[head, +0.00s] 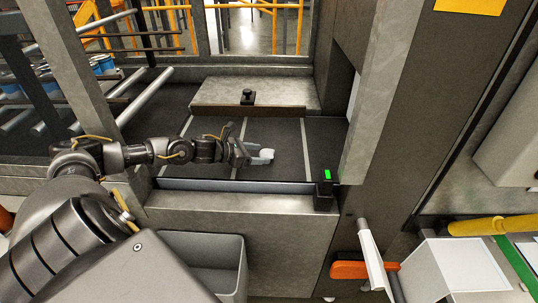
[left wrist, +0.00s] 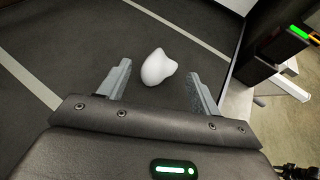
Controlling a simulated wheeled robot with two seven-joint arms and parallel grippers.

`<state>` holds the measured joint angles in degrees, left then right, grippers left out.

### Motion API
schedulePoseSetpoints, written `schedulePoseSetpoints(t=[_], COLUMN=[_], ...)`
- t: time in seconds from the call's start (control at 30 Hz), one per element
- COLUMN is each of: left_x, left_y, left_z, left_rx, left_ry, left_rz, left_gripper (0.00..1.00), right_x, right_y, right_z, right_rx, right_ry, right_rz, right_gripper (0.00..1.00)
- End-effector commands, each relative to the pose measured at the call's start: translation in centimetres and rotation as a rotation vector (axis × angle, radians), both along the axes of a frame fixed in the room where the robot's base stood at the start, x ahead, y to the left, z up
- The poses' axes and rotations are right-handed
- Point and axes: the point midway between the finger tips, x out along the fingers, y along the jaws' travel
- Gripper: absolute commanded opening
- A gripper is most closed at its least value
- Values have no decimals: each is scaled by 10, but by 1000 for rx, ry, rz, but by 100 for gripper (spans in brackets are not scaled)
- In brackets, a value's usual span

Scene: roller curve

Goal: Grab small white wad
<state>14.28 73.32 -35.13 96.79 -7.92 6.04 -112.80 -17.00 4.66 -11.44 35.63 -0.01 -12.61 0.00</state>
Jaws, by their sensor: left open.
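A small white wad (left wrist: 157,67) lies on the dark belt (left wrist: 60,32) in the left wrist view. It has a smooth, uneven shape. My left gripper (left wrist: 157,75) is open, with one grey finger on each side of the wad and a gap on both sides. The wad sits about level with the fingertips. In the head view the left gripper (head: 257,156) reaches in from the left, low over the belt, and the wad (head: 267,153) shows pale at its fingertips. My right gripper is in neither view.
Pale lines cross the belt (head: 285,135). A metal edge with a small post and green light (head: 326,174) bounds it at the front right. A grey bin (head: 240,262) stands below. A black knob (head: 247,96) is at the back. A thick metal pillar (head: 378,90) rises at the right.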

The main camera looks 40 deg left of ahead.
Motion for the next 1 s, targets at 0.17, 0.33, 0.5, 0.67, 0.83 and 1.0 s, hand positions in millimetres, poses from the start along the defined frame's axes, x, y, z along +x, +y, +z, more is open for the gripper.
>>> schedulePoseSetpoints(t=[0.17, 0.33, 0.5, 0.67, 0.83, 1.0], left_x=[4, 20, 40, 46, 46, 46], left_y=[-2, -12, -21, -24, -24, -24], left_z=[-1, -2, -13, -19, -20, -20], left_rx=[0, -4, -4, -1, 0, 0], left_ry=[0, -2, -2, -1, 0, 0], left_rz=[-1, -2, -1, -2, -3, -3], left_gripper=[64, 64, 64, 64, 64, 44], right_x=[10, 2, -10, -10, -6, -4], right_y=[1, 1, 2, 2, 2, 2], right_z=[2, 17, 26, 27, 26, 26], right_rx=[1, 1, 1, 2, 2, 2], right_ry=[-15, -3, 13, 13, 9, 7], right_rz=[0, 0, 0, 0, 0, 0], right_gripper=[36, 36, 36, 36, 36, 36])
